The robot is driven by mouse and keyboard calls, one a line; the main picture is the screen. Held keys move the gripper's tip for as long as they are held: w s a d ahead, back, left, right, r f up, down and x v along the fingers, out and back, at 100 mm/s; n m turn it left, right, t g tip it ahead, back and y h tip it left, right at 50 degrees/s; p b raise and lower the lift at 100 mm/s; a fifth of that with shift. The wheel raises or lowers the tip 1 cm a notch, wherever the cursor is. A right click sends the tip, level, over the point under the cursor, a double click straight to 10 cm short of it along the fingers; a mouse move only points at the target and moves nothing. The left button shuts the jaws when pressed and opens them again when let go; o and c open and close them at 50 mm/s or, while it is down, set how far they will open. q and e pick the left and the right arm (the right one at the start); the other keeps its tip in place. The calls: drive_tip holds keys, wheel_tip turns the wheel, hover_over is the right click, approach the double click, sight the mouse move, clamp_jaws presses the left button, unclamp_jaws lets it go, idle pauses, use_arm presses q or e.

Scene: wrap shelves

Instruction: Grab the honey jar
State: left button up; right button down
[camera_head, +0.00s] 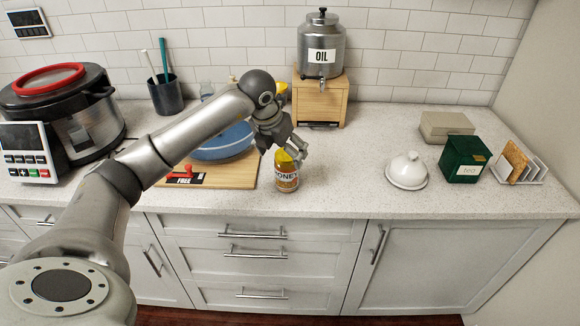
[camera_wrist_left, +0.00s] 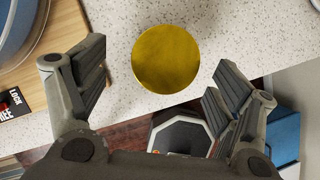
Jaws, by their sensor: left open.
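The honey jar (camera_head: 287,177) stands upright on the counter near its front edge, just right of the wooden board. It has a yellow lid and a label reading HONEY. In the left wrist view its round gold lid (camera_wrist_left: 166,59) shows from above, between and ahead of the fingers. My left gripper (camera_head: 291,150) is above the jar, pointing down at it, and hides part of the lid in the head view. In the left wrist view the left gripper (camera_wrist_left: 155,85) is open and empty, with its fingers apart on either side. My right gripper is not in view.
A wooden board (camera_head: 243,172) with a blue bowl (camera_head: 222,141) lies just left of the jar. An oil dispenser (camera_head: 321,45) on a wooden stand (camera_head: 331,104) is behind it. A white butter dish (camera_head: 407,172) and green box (camera_head: 464,160) stand right, with clear counter between.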

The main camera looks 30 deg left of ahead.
use_arm(q)
drive_tip(key=shift+x, duration=0.75)
drive_tip(key=shift+w+f+p, duration=0.1)
drive_tip(key=shift+f+p, duration=0.2)
drive_tip(key=p+x, duration=0.1)
drive_tip(key=x, duration=0.1)
drive_tip(key=p+x, duration=0.1)
drive_tip(key=x, duration=0.1)
drive_tip(key=shift+w+d+f, duration=0.15)
drive_tip(key=shift+w+d, duration=0.05)
drive_tip(key=shift+w, duration=0.1)
drive_tip(key=shift+w+f, duration=0.1)
drive_tip(key=shift+f, duration=0.1)
drive_tip(key=shift+c, duration=0.4)
drive_tip(key=c, duration=1.4)
drive_tip(key=shift+c, duration=0.3)
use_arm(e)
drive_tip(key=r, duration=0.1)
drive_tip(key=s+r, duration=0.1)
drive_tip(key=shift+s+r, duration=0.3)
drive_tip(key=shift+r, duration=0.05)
